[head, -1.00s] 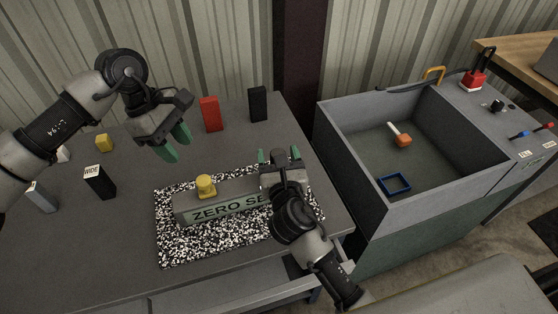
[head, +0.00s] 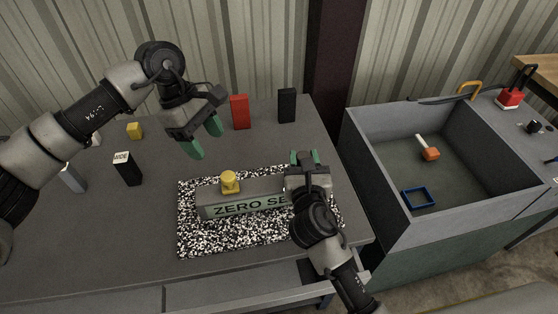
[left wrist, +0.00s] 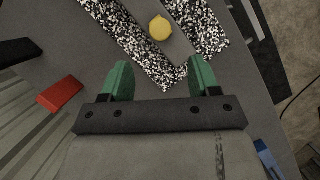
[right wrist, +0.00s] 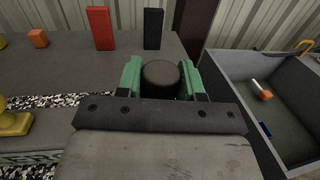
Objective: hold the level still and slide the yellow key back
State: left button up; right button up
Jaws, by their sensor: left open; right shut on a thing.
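The level (head: 245,207) is a long grey block marked "ZERO SE…", the rest of the lettering hidden by my right gripper. It lies on a black-and-white speckled mat (head: 205,243). The yellow key (head: 229,182) stands on top of it, left of the middle; it also shows in the left wrist view (left wrist: 160,28). My right gripper (head: 306,158) is at the level's right end, shut on a dark round knob (right wrist: 160,75). My left gripper (head: 205,138) is open and empty, above the table behind and left of the key.
A red block (head: 240,112) and a black block (head: 287,105) stand at the table's back. A black "WIDE" block (head: 128,169), a yellow block (head: 135,130) and a grey block (head: 73,178) stand on the left. A grey open bin (head: 400,225) stands right of the table.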

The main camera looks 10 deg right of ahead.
aim_at(227, 176)
pick_arm(q)
jog(key=s+d+r+n+t+y, duration=0.2)
jog(key=d+n+y, duration=0.1)
jog(key=n, duration=1.3)
notch_tip(227, 176, down, 12)
jog(key=shift+s+r, duration=0.1)
jog(key=shift+r, duration=0.15)
